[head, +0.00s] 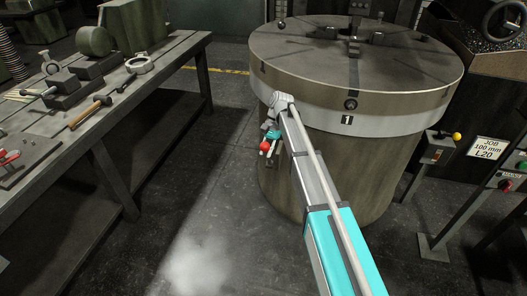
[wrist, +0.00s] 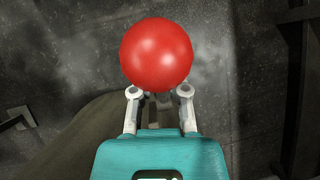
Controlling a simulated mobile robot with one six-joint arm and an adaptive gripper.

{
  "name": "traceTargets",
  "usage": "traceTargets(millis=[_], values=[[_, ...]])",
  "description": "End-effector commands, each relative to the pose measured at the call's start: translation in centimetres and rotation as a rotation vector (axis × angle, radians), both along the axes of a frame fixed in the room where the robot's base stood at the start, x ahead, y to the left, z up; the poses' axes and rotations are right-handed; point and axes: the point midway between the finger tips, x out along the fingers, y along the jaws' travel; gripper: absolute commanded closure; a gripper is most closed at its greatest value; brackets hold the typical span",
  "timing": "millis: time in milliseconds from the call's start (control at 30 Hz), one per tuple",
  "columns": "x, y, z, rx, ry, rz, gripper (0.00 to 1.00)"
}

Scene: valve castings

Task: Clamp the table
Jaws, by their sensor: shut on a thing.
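The round machine table (head: 355,55) has a dark top, a pale rim band marked 1 and a chuck at its centre. A red ball knob (head: 265,146) shows low at the left side of the table's base. My gripper (head: 268,140) is at this knob, with my arm reaching across the front of the base. In the wrist view the red knob (wrist: 156,53) sits at the tips of my gripper's fingers (wrist: 160,92). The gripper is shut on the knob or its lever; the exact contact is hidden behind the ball.
A workbench (head: 150,62) on the left holds a hammer, a ring and blocks. A post with a yellow knob (head: 457,136) and a sign reading JOB 100 mm L20 (head: 488,149) stand at the right. The floor (head: 205,190) between bench and table is clear.

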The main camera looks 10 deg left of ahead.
Motion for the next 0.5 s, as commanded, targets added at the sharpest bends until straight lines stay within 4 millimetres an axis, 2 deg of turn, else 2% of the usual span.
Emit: traceTargets(millis=[67, 100, 267, 500], values=[[0.12, -0.05, -0.11, -0.004, -0.005, -0.001, 1.0], [0.11, -0.01, -0.11, -0.004, -0.005, 0.0, 0.71], [-0.03, 0.13, -0.09, -0.003, -0.003, 0.002, 0.43], [-0.13, 0.25, -0.06, -0.002, -0.002, 0.004, 0.43]])
